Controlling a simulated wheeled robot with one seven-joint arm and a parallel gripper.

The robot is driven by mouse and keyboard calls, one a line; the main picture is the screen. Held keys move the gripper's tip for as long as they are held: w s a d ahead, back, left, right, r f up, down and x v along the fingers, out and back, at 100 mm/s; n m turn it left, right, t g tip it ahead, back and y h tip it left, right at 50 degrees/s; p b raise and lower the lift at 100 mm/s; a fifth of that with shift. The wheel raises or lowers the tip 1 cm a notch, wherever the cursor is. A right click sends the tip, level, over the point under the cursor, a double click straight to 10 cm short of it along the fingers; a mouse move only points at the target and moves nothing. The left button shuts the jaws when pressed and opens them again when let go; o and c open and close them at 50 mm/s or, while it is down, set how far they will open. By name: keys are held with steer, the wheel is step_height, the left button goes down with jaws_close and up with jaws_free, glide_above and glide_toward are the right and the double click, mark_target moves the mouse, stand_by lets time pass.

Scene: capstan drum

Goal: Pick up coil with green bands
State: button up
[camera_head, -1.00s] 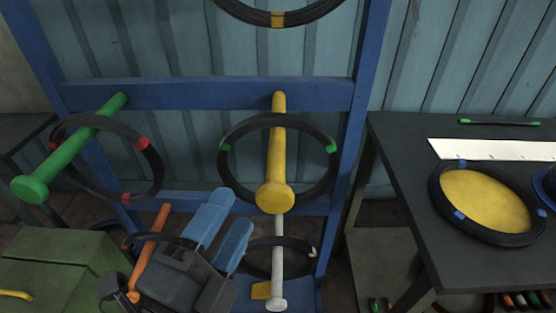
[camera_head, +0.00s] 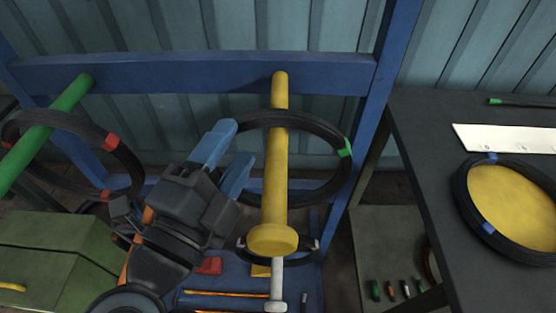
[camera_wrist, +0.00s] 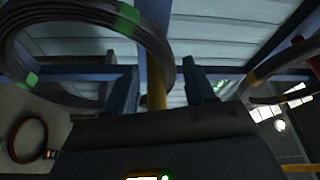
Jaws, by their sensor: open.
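The black coil with green bands (camera_head: 333,181) hangs on the yellow peg (camera_head: 275,160) of the blue rack. One green band shows at its right side. In the wrist view the coil (camera_wrist: 88,48) fills the upper left, with two green bands in sight. My gripper (camera_head: 233,150) is open, left of the yellow peg and in front of the coil's left part, which it hides. In the wrist view the open fingers (camera_wrist: 160,95) point up, with the yellow peg and part of the coil seen between them. I cannot tell whether a finger touches the coil.
A coil with red bands (camera_head: 128,165) hangs on the green peg (camera_head: 50,130) at left. A smaller coil (camera_head: 310,252) hangs on the white peg (camera_head: 276,285) below. A dark table (camera_head: 415,165) at right bears a coil with blue bands (camera_head: 466,205). A green box (camera_head: 50,255) stands at lower left.

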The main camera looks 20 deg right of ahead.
mark_target(244, 123)
steer(key=x, duration=0.2)
steer(key=p+x, duration=0.1)
steer(key=x, duration=0.2)
steer(key=shift+w+r, duration=0.15)
steer(key=shift+r, duration=0.1)
steer(key=shift+a, duration=0.1)
jaws_close()
stand_by(1.1)
